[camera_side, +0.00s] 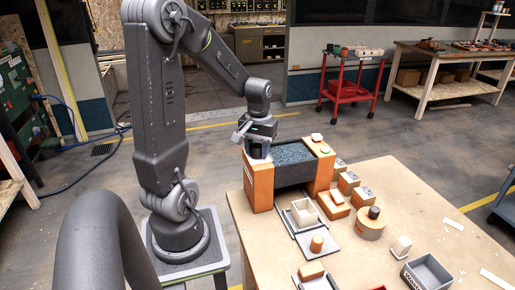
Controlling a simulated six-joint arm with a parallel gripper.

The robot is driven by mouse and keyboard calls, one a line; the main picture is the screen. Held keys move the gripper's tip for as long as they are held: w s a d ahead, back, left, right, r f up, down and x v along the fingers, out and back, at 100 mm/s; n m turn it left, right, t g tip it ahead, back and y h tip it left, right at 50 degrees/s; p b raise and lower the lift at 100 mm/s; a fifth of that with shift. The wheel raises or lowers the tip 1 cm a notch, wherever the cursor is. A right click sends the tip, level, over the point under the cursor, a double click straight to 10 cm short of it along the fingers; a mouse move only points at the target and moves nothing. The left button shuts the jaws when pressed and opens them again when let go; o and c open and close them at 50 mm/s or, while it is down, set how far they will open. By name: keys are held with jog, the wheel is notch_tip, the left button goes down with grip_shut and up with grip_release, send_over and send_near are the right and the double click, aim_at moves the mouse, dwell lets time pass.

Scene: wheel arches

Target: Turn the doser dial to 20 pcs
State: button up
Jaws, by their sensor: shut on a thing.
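My gripper (257,153) points down at the top of the left orange block (260,187), at the left end of a dark bin (292,177) filled with grey-blue pieces (292,154). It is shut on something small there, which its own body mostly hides. I cannot make out a dial or a "20 pcs" mark on this block. A round tan and orange unit with a dark knob (374,212) stands farther right on the table, apart from my gripper. Its markings are too small to read.
The right orange block (319,169) carries small pale and green pieces. Small boxes (348,183), pale trays (303,213) and a grey open box (428,272) crowd the wooden table (272,255). A red cart (350,82) and a workbench stand behind, apart.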

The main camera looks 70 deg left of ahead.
aim_at(259, 145)
jog(key=n, duration=0.5)
jog(key=shift+n, duration=0.4)
dwell(0.3)
jog(key=o, duration=0.9)
notch_tip(259, 145, up, 14)
jog(key=shift+w+f, duration=0.1)
jog(key=shift+w, duration=0.05)
